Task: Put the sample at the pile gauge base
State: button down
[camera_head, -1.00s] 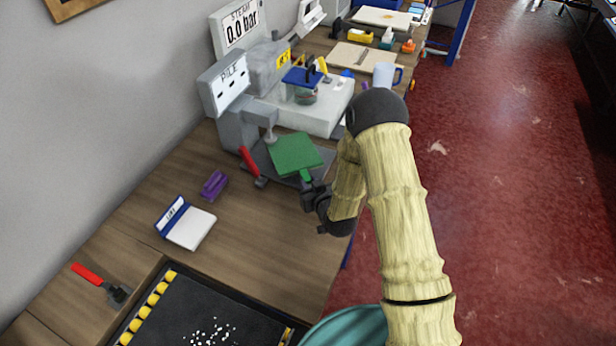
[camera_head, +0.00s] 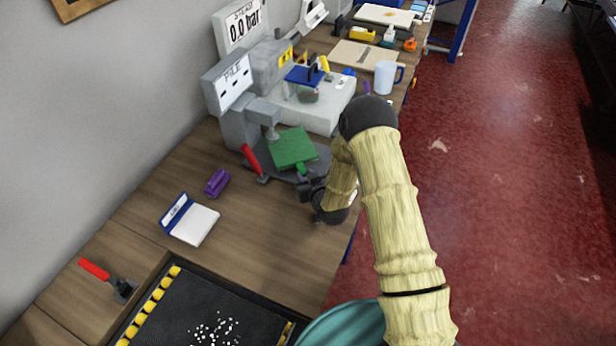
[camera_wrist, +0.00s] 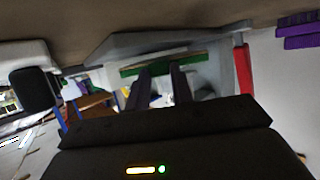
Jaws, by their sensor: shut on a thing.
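The sample is a green square pad (camera_head: 293,148) with a small green tab toward my gripper. The pile gauge (camera_head: 238,110) is a grey stand with a "PILE" display, a red lever and a dark flat base (camera_head: 315,168). The pad is over this base, beside the gauge's foot; I cannot tell whether it touches the base. My gripper (camera_head: 304,180) is shut on the pad's tab at the base's front right. In the wrist view the pad's green edge (camera_wrist: 190,60) lies at the fingertips (camera_wrist: 160,78), close to the grey base (camera_wrist: 140,42).
A steam unit (camera_head: 322,105) stands behind the gauge. A purple clip (camera_head: 217,182), a white pad with a blue flap (camera_head: 194,225) and a red-handled tool (camera_head: 95,268) lie nearer. A mug (camera_head: 385,77) stands at the back right. Bare wood (camera_head: 265,235) lies in front.

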jog(key=shift+s+d+f+b, duration=0.1)
jog(key=shift+s+f+b, duration=0.1)
jog(key=shift+f+b, duration=0.35)
jog(key=c, duration=1.2)
grip_release()
jog(key=shift+s+f, duration=0.1)
jog(key=shift+r+p, duration=0.5)
jog(key=shift+p, duration=0.2)
jog(key=b+v, duration=0.1)
jog(key=v, duration=0.2)
jog(key=b+v, duration=0.1)
jog(key=v, duration=0.3)
jog(key=b+v, duration=0.1)
jog(key=v, duration=0.3)
jog(key=shift+r, duration=0.35)
jog(key=shift+d+r, duration=0.1)
jog(key=shift+r, duration=0.05)
